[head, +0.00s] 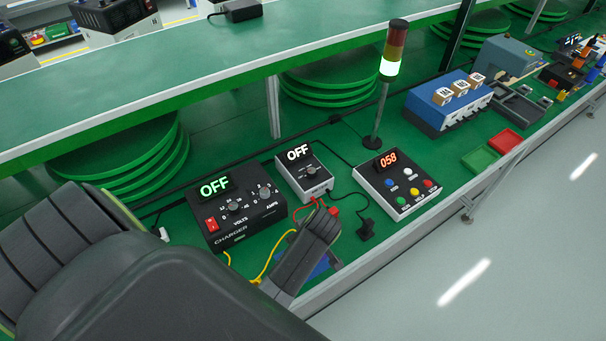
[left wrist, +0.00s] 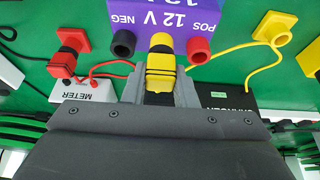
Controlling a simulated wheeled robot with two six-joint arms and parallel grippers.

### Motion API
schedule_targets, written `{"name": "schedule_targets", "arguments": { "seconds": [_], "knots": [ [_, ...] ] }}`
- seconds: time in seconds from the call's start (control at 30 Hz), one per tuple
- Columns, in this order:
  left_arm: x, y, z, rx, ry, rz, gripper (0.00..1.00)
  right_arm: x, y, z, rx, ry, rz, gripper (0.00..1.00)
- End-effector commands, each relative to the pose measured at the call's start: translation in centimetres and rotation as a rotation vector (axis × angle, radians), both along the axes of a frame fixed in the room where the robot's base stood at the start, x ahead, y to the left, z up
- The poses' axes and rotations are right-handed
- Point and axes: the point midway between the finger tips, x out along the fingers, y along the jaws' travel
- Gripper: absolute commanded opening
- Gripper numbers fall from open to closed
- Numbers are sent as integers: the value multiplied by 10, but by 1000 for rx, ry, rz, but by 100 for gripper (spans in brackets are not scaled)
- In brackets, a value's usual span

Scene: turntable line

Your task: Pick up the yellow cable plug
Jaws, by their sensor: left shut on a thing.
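The yellow cable plug (left wrist: 160,72), with dark bands, is between the two grey fingers of my left gripper (left wrist: 160,84) in the left wrist view. The fingers are shut on it. It is in front of the purple 12 V box (left wrist: 165,14), between the black NEG socket (left wrist: 123,43) and the red POS socket (left wrist: 200,50). Whether it touches the box, I cannot tell. A yellow cable (left wrist: 265,68) curves nearby. In the head view my arm hides the plug and most of the box. My right gripper is not in view.
A red plug (left wrist: 69,60) stands on a red base at left, with a yellow base (left wrist: 271,28) at right. The charger (head: 236,210), meter (head: 303,174) and button box (head: 397,184) stand close by on the green bench. A signal tower (head: 393,50) rises behind.

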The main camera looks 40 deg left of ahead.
Motion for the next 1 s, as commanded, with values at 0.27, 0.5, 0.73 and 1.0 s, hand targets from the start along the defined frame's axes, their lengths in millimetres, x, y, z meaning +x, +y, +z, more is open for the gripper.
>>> {"name": "schedule_targets", "arguments": {
  "seconds": [0.27,0.5,0.73,1.0],
  "knots": [
    [0,0,6,1,-1,0,7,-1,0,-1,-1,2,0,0],
    [2,0,41,0,-7,0,7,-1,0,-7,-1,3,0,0],
    [1,0,80,0,-5,0,7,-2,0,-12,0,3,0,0],
    [1,0,100,1,-1,0,7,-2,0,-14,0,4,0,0]
  ]
}}
